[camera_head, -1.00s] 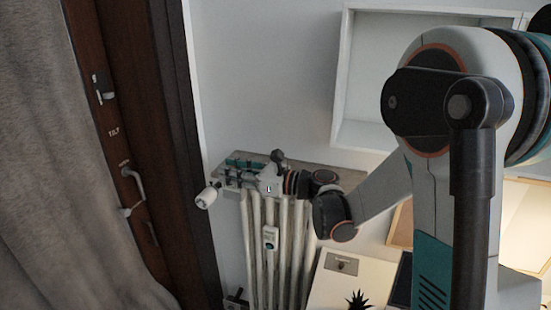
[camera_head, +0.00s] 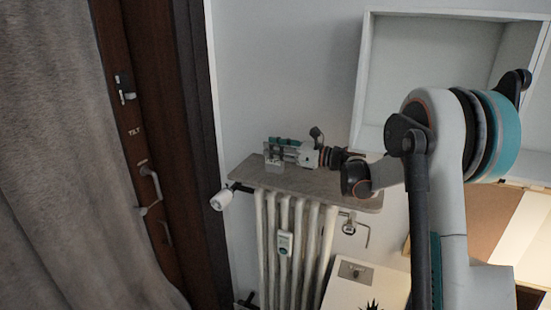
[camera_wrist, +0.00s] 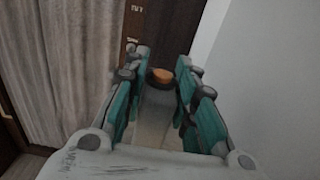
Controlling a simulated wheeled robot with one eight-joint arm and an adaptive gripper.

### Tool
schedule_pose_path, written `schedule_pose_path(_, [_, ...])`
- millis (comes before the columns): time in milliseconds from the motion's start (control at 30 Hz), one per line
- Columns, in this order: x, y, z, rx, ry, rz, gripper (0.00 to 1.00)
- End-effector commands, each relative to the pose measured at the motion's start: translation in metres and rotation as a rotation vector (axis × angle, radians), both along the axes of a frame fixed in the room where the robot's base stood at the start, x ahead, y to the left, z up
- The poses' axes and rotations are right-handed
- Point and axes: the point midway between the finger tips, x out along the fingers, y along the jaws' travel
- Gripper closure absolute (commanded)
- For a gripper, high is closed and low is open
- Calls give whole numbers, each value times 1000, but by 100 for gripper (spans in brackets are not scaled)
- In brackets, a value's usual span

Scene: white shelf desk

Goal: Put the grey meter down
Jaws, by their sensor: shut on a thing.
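My gripper (camera_head: 278,153) is over the grey-brown shelf board (camera_head: 310,185) above the radiator, reaching left in the head view. In the wrist view its teal-lined fingers (camera_wrist: 160,88) are shut on a grey thing with an orange round end, which I take for the grey meter (camera_wrist: 153,112). The fingers cover its sides, and its lower part is hidden by the gripper. In the head view a small pale patch shows below the fingers. I cannot tell whether the meter touches the board.
A white radiator (camera_head: 300,250) with a small white device (camera_head: 284,244) and a white valve knob (camera_head: 222,199) is below the board. A grey curtain (camera_head: 70,160) and dark door frame (camera_head: 185,150) stand left. An open white wall box (camera_head: 440,70) hangs right.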

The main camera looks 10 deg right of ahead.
Motion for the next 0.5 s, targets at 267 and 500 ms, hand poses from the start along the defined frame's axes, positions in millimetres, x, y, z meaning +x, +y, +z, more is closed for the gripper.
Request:
schedule_pose_path(267, [5,-4,-35,0,0,0,100])
schedule_pose_path(500, [4,-3,-35,0,0,0,100])
